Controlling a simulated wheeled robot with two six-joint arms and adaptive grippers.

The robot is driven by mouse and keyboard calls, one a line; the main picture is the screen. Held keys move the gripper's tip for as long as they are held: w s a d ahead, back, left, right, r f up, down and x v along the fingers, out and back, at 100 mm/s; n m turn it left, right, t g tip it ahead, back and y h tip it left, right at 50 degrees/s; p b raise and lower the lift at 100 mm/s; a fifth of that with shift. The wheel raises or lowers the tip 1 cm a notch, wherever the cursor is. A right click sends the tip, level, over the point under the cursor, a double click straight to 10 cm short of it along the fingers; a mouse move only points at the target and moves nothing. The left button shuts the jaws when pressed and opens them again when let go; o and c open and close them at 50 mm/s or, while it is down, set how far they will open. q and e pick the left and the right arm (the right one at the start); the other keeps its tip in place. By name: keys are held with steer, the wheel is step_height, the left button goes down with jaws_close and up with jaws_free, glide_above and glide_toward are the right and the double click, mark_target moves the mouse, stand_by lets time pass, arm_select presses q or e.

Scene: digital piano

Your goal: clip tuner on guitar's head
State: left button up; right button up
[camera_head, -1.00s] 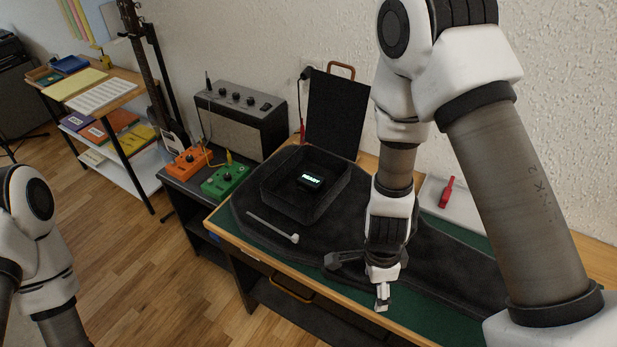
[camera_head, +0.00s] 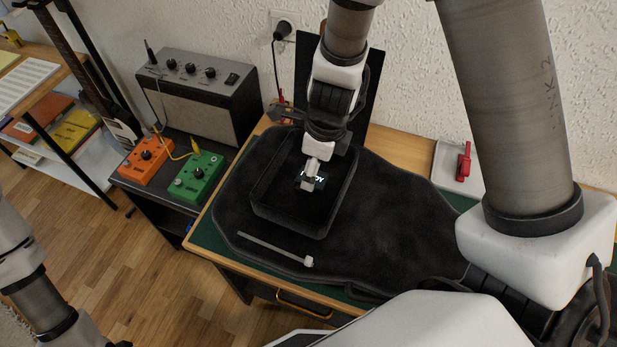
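The tuner (camera_head: 318,182) is a small dark block with a lit display, inside the open black case (camera_head: 283,217). My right gripper (camera_head: 312,177) points down into the case, right over the tuner, and covers part of the display. Whether its fingers touch the tuner, and how far apart they are, I cannot tell. The guitar (camera_head: 88,62) stands upright at the upper left, behind the pedals. Its neck shows, but its head is cut off by the top edge. My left arm is at the lower left; its gripper is out of frame.
An orange pedal (camera_head: 146,158), a green pedal (camera_head: 198,180) and an amplifier (camera_head: 203,100) stand left of the case. A metal rod (camera_head: 270,247) lies in front of it. A red tool (camera_head: 463,162) sits in a white tray at right.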

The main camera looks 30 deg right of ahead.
steer(key=f+b, duration=0.2)
steer(key=f, duration=0.1)
steer(key=w+f+b, duration=0.1)
steer(key=f, duration=0.1)
steer(key=shift+a+f, duration=0.15)
steer(key=shift+a, duration=0.1)
steer(key=shift+w, duration=0.2)
steer(key=shift+s, duration=0.1)
steer(key=shift+s+r, duration=0.15)
steer(key=shift+r, duration=0.05)
steer(key=shift+c, duration=0.7)
arm_select(q)
step_height(320, 180, down, 4)
steer(key=shift+w+r, duration=0.15)
steer(key=shift+r, duration=0.05)
arm_select(e)
steer(key=c, duration=1.1)
steer(key=shift+r, duration=0.1)
